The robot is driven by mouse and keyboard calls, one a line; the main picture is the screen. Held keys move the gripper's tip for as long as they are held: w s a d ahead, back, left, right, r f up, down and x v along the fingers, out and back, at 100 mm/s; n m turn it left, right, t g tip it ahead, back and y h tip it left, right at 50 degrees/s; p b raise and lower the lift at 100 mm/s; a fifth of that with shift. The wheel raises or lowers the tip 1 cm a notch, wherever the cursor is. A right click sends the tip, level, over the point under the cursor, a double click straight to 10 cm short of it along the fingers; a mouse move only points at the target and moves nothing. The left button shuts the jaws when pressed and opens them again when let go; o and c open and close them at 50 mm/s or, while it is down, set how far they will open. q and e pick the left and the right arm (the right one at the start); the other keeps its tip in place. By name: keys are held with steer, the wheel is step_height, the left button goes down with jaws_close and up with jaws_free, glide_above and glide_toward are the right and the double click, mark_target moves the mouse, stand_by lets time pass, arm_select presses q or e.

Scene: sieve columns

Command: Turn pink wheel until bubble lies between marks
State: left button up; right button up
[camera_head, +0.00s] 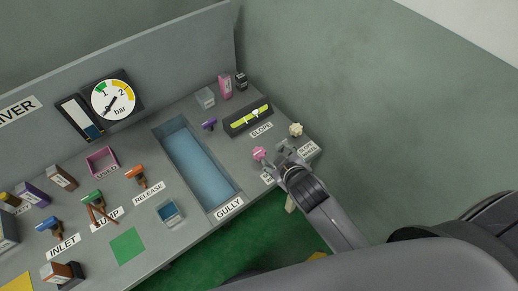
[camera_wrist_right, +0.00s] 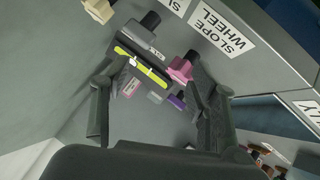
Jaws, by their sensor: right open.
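The pink wheel (camera_head: 259,153) stands near the front edge of the grey bench, right of the gully. In the right wrist view, the pink wheel (camera_wrist_right: 180,69) is close to the finger on the right, by the "SLOPE WHEEL" label. My right gripper (camera_head: 283,148) is open and empty, just right of the wheel; its fingers (camera_wrist_right: 150,90) stand wide apart. The slope level (camera_head: 249,116) is a dark block with a yellow-green vial, also in the wrist view (camera_wrist_right: 142,66). Pale marks show on the vial, but bubble and marks are too small to tell apart. My left gripper is out of view.
A cream knob (camera_head: 296,129) stands right of the pink wheel, by the bench corner. The blue gully (camera_head: 196,160) lies to the left. A purple tap (camera_head: 209,125), a clear block (camera_head: 205,98) and a pink bottle (camera_head: 225,86) stand further back.

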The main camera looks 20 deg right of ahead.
steer(key=w+a+r+n+t+y, duration=0.2)
steer(key=w+a+r+n+t, duration=0.25)
steer(key=r, duration=0.45)
steer(key=w+a+r+n+t+y, duration=0.35)
steer(key=w+r+n, duration=0.2)
steer(key=r, duration=0.35)
steer(key=a+r+n+g+y, duration=0.1)
steer(key=a+r+n+y, duration=0.8)
steer(key=a+n, duration=0.15)
steer(key=s+a+n+g+y, duration=0.5)
steer(key=s+a+n+g, duration=0.4)
steer(key=n+g, duration=0.85)
steer(key=n+h, duration=1.4)
steer(key=h, duration=0.5)
glide_toward(259, 152)
step_height(259, 152, down, 9)
steer(key=shift+r, duration=0.1)
